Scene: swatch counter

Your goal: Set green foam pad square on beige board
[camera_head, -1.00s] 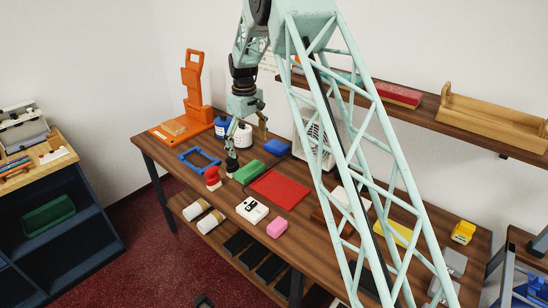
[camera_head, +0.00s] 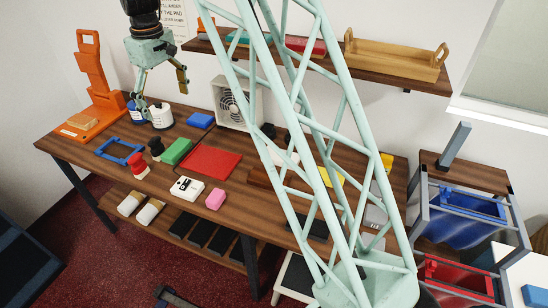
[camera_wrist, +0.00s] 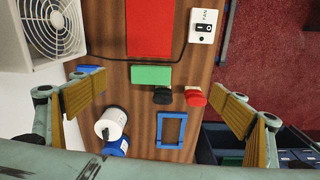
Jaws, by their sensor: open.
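The green foam pad (camera_head: 175,151) lies flat on the wooden counter, between a black knobbed object and a red mat. In the wrist view the pad (camera_wrist: 151,75) appears as a green rectangle between the jaws, farther from the camera. My gripper (camera_head: 162,92) is open and empty, raised above the counter's back left part. Its spread fingers (camera_wrist: 158,105) frame the wrist view. I cannot clearly make out a beige board. My lattice arm structure hides part of the counter's right side.
Around the pad are the red mat (camera_head: 211,162), blue block (camera_head: 200,120), black knob (camera_head: 156,147), red knob (camera_head: 138,166), blue frame (camera_head: 120,151) and white jar (camera_head: 162,117). A fan (camera_head: 232,103) stands behind. A shelf (camera_head: 400,79) overhangs the back right.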

